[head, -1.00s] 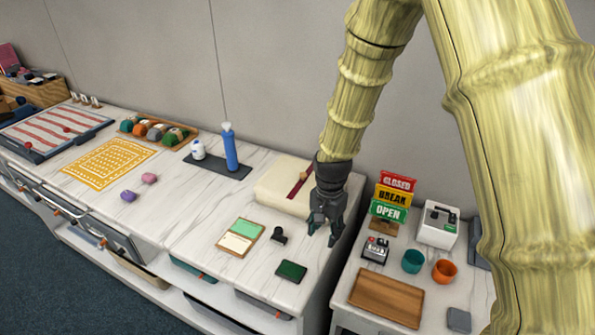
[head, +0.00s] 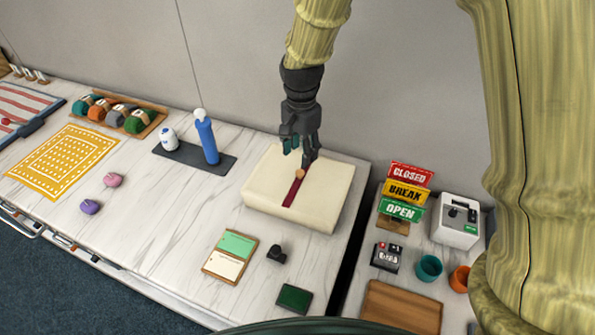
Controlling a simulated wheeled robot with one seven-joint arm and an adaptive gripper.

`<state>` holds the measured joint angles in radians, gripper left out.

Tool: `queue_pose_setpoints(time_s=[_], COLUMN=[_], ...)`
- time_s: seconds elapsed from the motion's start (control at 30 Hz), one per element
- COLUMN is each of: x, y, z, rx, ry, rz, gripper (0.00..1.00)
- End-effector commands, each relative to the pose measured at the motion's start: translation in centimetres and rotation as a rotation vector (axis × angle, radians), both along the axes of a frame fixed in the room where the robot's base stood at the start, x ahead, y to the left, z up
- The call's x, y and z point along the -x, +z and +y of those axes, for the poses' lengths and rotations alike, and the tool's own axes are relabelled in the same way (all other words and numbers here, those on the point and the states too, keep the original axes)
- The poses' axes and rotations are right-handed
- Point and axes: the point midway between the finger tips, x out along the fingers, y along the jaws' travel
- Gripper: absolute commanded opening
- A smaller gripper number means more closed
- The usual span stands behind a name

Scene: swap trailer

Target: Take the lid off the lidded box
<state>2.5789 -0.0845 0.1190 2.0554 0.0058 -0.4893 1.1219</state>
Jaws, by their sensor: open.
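The lidded box (head: 325,205) is a low cream box with a dark red band (head: 291,192) across its top. A small round tan knob (head: 299,174) sits on the band. The seam between lid and box is too small to make out. My gripper (head: 300,158) points down over the back part of the box, with its dark fingers apart and empty. The fingertips are close to the knob, just behind it in the picture. I cannot tell whether they touch the lid.
A blue bottle (head: 206,141) and a white container (head: 168,138) stand on a dark mat left of the box. A green-and-cream card board (head: 230,256), a black stamp-like piece (head: 277,253) and a dark green pad (head: 294,298) lie in front. A sign stack (head: 405,192) stands right, across a gap.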

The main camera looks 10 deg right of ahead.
Motion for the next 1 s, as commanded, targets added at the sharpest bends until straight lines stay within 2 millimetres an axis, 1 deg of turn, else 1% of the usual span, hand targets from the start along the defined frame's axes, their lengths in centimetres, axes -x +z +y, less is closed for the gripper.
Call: queue_pose_setpoints(time_s=[0.07, 0.2, 0.33, 0.47, 0.67, 0.8, 1.0], x=[-0.3, -1.8, -2.7, -2.7, -1.9, -2.2, -2.4], y=[-0.9, -2.5, -3.5, -4.5, -6.1, -7.7, -8.7], z=[0.0, -0.1, -0.1, -0.1, -0.2, -0.2, -0.1], rx=[0.000, 0.000, -0.001, 0.000, -0.001, 0.000, 0.000], ry=[-0.001, -0.003, -0.003, -0.004, -0.005, -0.004, -0.003], rz=[0.006, 0.018, 0.028, 0.032, 0.027, 0.029, 0.030], gripper=[0.47, 0.47, 0.47, 0.47, 0.47, 0.47, 0.47])
